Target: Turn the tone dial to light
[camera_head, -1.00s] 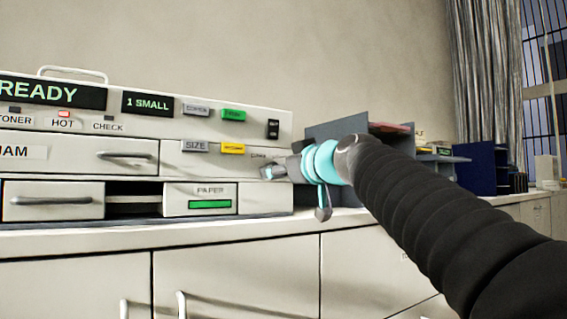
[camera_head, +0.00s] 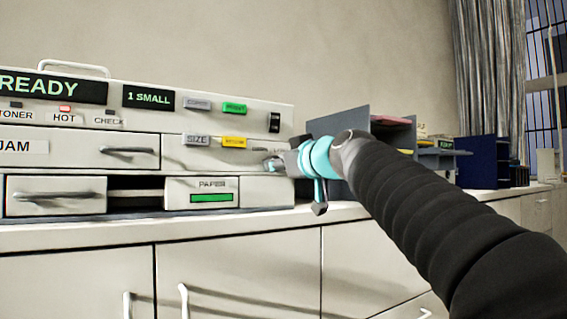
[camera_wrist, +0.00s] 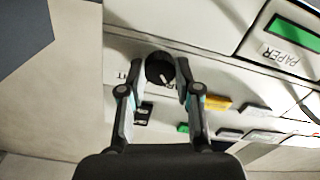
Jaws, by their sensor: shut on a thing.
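The tone dial (camera_wrist: 159,70) is a round black knob with a white pointer mark, on the light front panel of the copier (camera_head: 60,165). In the wrist view the pointer mark slants towards the lower right. My gripper (camera_wrist: 161,74) has one finger on each side of the dial and is shut on it. In the head view my gripper (camera_head: 273,163) is at the right end of the copier's front and hides the dial. Lettering beside the dial is partly covered by the fingers, so I cannot read which setting the pointer marks.
Close to the dial are a yellow button (camera_head: 234,142), a grey SIZE button (camera_head: 196,140), a green button (camera_head: 234,108) and a black rocker switch (camera_head: 274,122). The paper drawer (camera_head: 201,193) is below left. Grey shelves (camera_head: 370,125) stand behind my arm.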

